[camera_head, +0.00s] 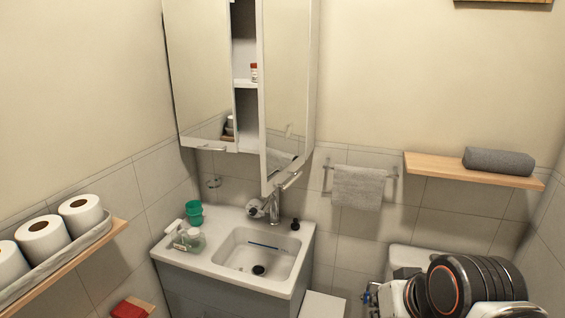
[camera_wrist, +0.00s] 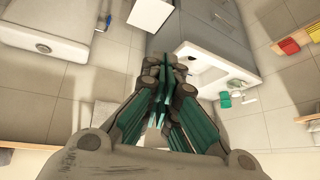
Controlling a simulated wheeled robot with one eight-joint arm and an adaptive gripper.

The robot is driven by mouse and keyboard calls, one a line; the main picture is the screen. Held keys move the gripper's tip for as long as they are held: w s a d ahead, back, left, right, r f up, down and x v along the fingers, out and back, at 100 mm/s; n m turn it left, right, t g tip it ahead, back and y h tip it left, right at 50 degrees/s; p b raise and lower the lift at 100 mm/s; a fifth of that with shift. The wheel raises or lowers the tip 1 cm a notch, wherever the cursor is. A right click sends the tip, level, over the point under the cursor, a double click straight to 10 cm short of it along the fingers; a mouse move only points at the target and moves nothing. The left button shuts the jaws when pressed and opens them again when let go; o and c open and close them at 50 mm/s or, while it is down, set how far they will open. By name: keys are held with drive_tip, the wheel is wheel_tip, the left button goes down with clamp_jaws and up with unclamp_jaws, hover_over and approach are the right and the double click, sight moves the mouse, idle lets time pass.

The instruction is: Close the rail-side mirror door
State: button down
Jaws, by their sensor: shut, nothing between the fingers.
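A mirror cabinet hangs above the sink in the head view. Its rail-side mirror door (camera_head: 284,85), the right one, stands ajar, swung out toward me. A shelf strip with a small red-and-white bottle (camera_head: 253,72) shows between it and the left mirror door (camera_head: 200,75). The left door looks shut or nearly so; I cannot tell exactly. My gripper (camera_wrist: 166,72) shows only in the wrist view, shut and empty, with the sink behind its fingertips. It is apart from the door, which I do not see in that view.
The towel rail (camera_head: 327,171) with a grey towel (camera_head: 358,187) is right of the cabinet. A wooden shelf (camera_head: 430,168) holds a rolled towel (camera_head: 498,161). Paper rolls (camera_head: 82,212) stand at left.

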drive_tip(key=w+a+r+m+g+y+p, duration=0.1)
drive_tip(key=w+a+r+y+p, duration=0.3)
drive_tip(key=w+a, duration=0.2)
drive_tip(key=m+t+y+p, duration=0.35)
drive_tip(key=y+p, duration=0.45)
drive_tip(key=y, duration=0.3)
approach(268, 161)
drive_tip(key=shift+m, duration=0.35)
drive_tip(key=x, duration=0.6)
drive_tip(key=shift+w+a+b, duration=0.25)
drive_tip(key=shift+a+b, duration=0.05)
drive_tip(key=shift+a, duration=0.05)
drive_tip(key=shift+a, duration=0.15)
